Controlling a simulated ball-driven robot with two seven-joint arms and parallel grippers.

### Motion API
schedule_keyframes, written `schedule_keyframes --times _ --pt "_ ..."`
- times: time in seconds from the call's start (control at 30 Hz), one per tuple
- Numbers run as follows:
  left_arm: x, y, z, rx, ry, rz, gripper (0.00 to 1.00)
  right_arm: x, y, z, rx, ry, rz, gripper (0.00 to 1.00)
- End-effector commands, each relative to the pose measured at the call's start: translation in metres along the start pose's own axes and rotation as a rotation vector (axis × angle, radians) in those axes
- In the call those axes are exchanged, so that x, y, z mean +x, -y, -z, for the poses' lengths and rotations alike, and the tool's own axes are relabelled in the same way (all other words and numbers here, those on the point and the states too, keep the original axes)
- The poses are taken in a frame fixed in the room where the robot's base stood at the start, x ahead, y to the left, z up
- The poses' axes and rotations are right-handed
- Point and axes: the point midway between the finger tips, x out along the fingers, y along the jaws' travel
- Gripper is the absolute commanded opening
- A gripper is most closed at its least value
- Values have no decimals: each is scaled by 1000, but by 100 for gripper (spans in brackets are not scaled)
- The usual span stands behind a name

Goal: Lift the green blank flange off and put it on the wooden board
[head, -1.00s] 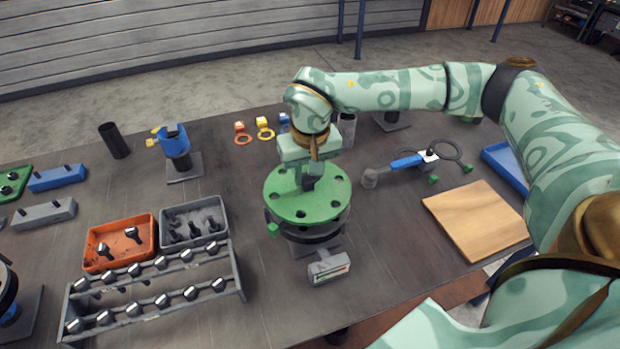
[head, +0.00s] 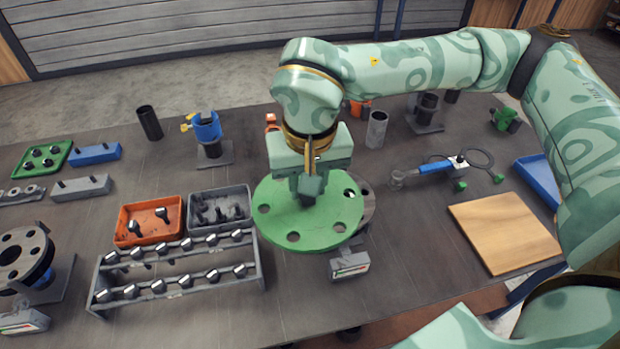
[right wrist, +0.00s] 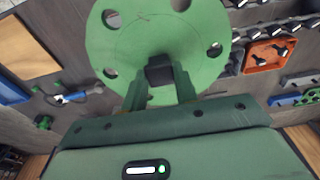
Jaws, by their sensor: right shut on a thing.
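The green blank flange (head: 310,238) is a round disc with several bolt holes and a dark block-shaped handle at its centre. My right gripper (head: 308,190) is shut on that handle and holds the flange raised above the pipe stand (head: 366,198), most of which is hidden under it. In the right wrist view the flange (right wrist: 122,48) hangs from the handle between my fingers (right wrist: 160,78). The wooden board (head: 505,232) lies bare on the table at the right. My left gripper is not in view.
An orange tray (head: 148,220), a grey tray (head: 220,192) and a bolt rack (head: 180,268) stand left of the flange. A small gauge (head: 350,264) sits in front. A blue-handled tool (head: 434,167) lies behind the board, a blue tray (head: 537,178) beside it.

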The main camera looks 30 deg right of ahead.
Motion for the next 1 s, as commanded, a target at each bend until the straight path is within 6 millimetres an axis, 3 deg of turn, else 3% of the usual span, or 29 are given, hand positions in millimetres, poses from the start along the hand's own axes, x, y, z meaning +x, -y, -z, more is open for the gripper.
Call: schedule_keyframes --times 0.27,1.0 --pt "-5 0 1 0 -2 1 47 -7 0 2 0 -4 2 0" --pt "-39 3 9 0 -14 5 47 -51 0 7 0 -3 2 0"
